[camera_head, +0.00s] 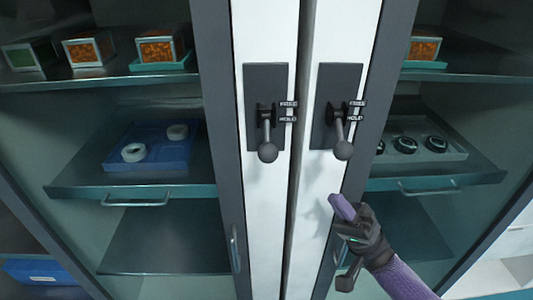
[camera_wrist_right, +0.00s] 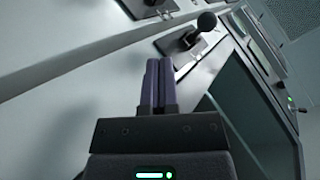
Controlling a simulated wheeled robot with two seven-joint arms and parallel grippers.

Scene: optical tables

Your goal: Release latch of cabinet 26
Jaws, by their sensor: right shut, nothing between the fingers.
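Two dark latch plates sit side by side on white door posts. The left latch (camera_head: 266,115) and the right latch (camera_head: 338,110) each have a lever with a round knob hanging down. Small labels beside each read FREE above and HOLD below. No cabinet number is readable, so I cannot tell which is cabinet 26. My right gripper (camera_head: 335,199) is shut and empty, with purple fingers below the right latch's knob (camera_head: 343,150), apart from it. In the right wrist view, the closed fingers (camera_wrist_right: 154,62) are below and left of a dark knob (camera_wrist_right: 207,20). My left gripper is out of view.
Glass-fronted cabinets flank the posts. The left shelf holds a blue tray (camera_head: 115,157) with white rings; the right shelf holds a tray (camera_head: 455,153) with dark round parts. Door handles (camera_head: 234,248) stand low on the frames. The space before the latches is clear.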

